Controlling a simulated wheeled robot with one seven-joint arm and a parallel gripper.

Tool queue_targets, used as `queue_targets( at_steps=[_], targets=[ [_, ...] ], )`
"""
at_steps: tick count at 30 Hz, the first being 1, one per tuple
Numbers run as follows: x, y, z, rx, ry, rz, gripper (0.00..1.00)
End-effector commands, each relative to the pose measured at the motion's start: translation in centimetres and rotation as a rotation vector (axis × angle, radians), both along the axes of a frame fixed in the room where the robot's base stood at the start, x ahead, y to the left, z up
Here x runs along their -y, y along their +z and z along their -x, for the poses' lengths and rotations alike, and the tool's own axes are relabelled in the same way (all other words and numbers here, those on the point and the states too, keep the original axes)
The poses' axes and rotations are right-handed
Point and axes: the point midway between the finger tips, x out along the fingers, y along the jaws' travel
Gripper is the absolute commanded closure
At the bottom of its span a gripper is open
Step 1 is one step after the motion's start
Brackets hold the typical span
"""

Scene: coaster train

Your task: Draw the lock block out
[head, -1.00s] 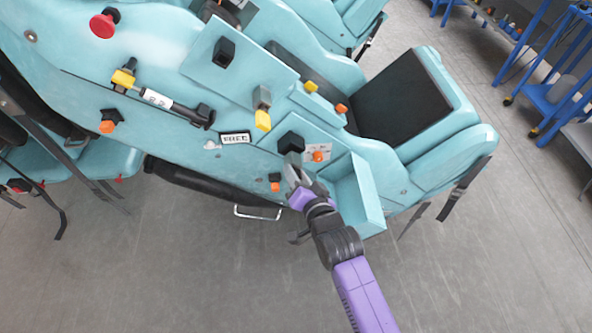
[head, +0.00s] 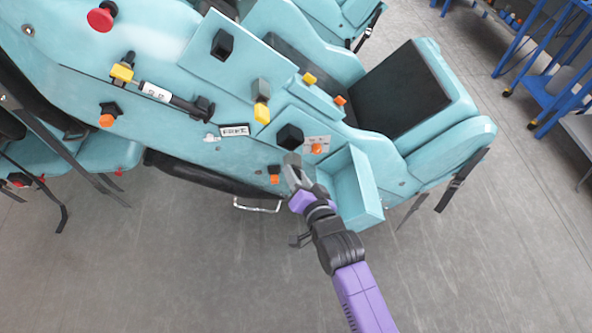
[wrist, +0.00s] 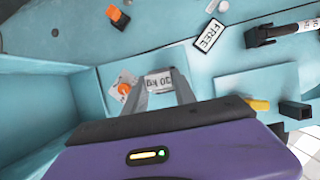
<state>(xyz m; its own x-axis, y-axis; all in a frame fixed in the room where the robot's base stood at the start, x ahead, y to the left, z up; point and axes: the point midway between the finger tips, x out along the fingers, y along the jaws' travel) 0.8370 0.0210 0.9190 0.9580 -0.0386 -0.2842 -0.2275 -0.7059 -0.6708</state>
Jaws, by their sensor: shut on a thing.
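My gripper (head: 293,162) reaches up from below to the side of the pale blue coaster car. Its grey fingers are shut on a block with a "30 kg" face (wrist: 158,81) in the wrist view. In the head view, a dark block (head: 290,136) stands out from the panel right at the fingertips. I take it to be the lock block, the same one as in the wrist view. How deep it sits in the panel cannot be seen.
An orange knob (head: 317,148) sits close beside the block, and another orange knob (head: 274,179) lies below. An open pale blue box (head: 366,190) stands right of my gripper. The floor in front is clear.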

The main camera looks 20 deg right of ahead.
Motion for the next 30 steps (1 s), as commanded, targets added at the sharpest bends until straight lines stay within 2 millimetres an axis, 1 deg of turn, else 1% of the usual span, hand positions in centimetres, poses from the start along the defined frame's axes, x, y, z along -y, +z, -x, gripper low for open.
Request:
queue_targets(
  at_steps=[6,18,30],
  targets=[
    [-0.5,0.2,1.6,0.001,0.000,0.001,1.00],
    [-1.3,0.1,4.2,0.001,0.000,0.001,1.00],
    [-1.4,0.0,4.5,0.001,-0.001,0.002,1.00]
  ],
)
